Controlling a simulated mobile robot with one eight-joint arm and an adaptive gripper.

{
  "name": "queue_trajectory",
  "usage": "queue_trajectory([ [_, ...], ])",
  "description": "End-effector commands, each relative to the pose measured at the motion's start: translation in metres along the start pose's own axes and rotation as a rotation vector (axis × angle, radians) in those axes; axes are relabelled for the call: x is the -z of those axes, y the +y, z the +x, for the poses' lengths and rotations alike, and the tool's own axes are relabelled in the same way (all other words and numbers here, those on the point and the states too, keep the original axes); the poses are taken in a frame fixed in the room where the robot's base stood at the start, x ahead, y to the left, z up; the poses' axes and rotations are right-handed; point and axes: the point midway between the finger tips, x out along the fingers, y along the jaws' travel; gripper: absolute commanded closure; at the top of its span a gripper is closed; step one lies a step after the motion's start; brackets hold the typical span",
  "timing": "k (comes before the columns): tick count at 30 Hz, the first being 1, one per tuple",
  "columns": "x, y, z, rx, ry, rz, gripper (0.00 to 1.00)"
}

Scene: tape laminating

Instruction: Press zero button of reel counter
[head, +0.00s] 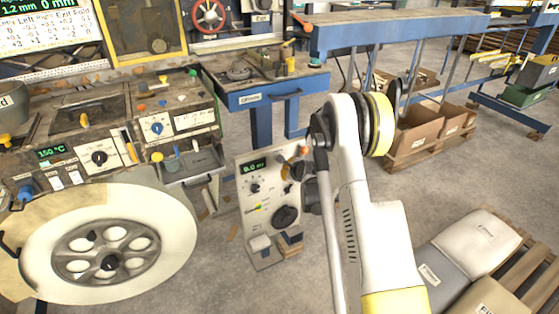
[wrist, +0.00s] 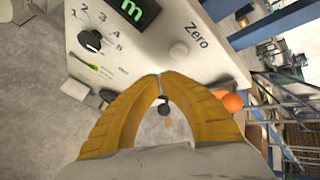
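The reel counter (head: 262,213) is a pale upright panel near the middle of the head view, with a green display (head: 255,167) reading about 0.0. Its face fills the upper part of the wrist view, where part of the display (wrist: 134,10) shows a green "m". The zero button (wrist: 179,50) is a round whitish cap beside the printed word "Zero". My gripper (wrist: 161,75) has yellow fingers with their tips together and nothing seen between the tips. The tips appear just below the button in the wrist view; whether they touch the panel is unclear. My arm partly hides the gripper in the head view.
A black knob (wrist: 90,40) and a small yellow-green lever (wrist: 99,69) sit left of the button. An orange ball (wrist: 232,102) lies close to my right finger. A large white reel (head: 180,235) stands left of the counter; sacks (head: 476,238) lie at right.

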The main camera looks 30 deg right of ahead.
Motion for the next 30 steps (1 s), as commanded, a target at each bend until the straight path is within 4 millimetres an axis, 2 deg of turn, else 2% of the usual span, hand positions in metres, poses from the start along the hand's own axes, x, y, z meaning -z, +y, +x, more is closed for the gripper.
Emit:
queue_trajectory([
  [10, 0.012, 0.012, -0.023, 0.000, 0.000, -0.001, 1.00],
  [30, 0.012, 0.013, -0.023, 0.000, 0.000, -0.001, 1.00],
])
